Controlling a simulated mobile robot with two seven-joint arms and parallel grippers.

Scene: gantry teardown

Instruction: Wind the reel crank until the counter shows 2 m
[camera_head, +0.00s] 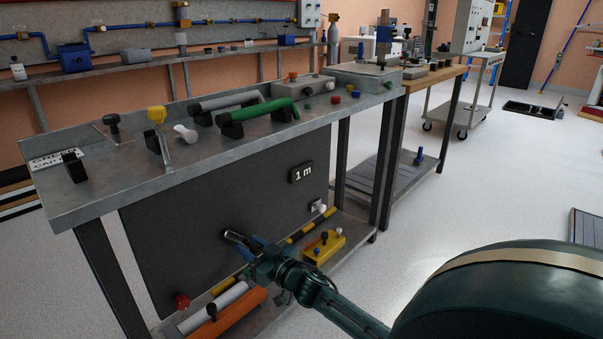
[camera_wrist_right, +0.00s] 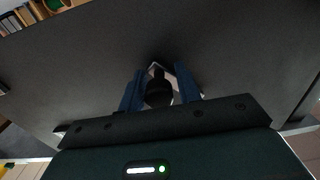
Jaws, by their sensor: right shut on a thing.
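The counter (camera_head: 302,172) on the dark panel under the bench reads "1 m" in the head view. My right gripper (camera_head: 246,247) is in front of the lower part of this panel. In the right wrist view my right gripper (camera_wrist_right: 159,88) has its blue fingers on either side of a black knob, the crank handle (camera_wrist_right: 158,93), and is shut on it. A pale metal part shows behind the handle, close to the dark panel. The rest of the crank is hidden by the gripper, and the reel cannot be made out. My left gripper is in neither view.
The dark panel (camera_head: 165,235) hangs under a metal bench top (camera_head: 215,150) with green and grey handles. A yellow block (camera_head: 323,248) with knobs and an orange part (camera_head: 228,318) lie on the lower shelf near my right gripper. Bench legs stand either side.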

